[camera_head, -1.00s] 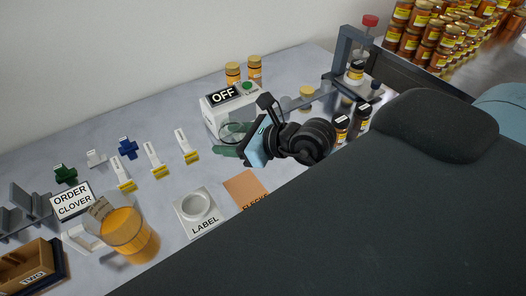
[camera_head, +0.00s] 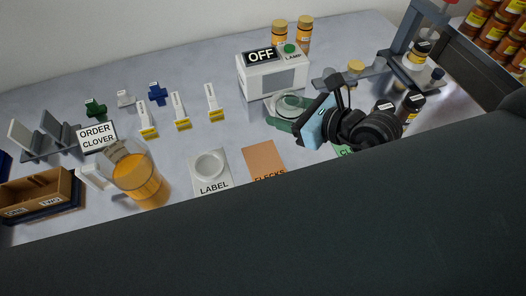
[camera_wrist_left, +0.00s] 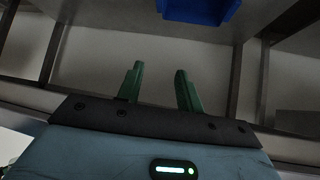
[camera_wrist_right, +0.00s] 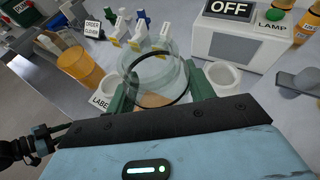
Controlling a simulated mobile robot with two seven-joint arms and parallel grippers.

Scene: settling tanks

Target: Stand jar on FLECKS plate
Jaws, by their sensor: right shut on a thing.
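My right gripper (camera_head: 300,118) is shut on a clear glass jar (camera_head: 287,106), its green fingers on either side of it. In the right wrist view the jar (camera_wrist_right: 155,72) sits between the fingertips (camera_wrist_right: 158,88). The jar is in front of the lamp box, to the right of and farther back than the orange FLECKS plate (camera_head: 264,160). The plate's near edge is partly cut off by my own dark body, and nothing stands on the plate.
A white LABEL holder (camera_head: 211,172) lies left of the plate, and an amber-filled beaker (camera_head: 139,181) farther left. The lamp box (camera_head: 273,78) reads OFF. A green plate (camera_head: 345,150) shows partly below my right wrist.

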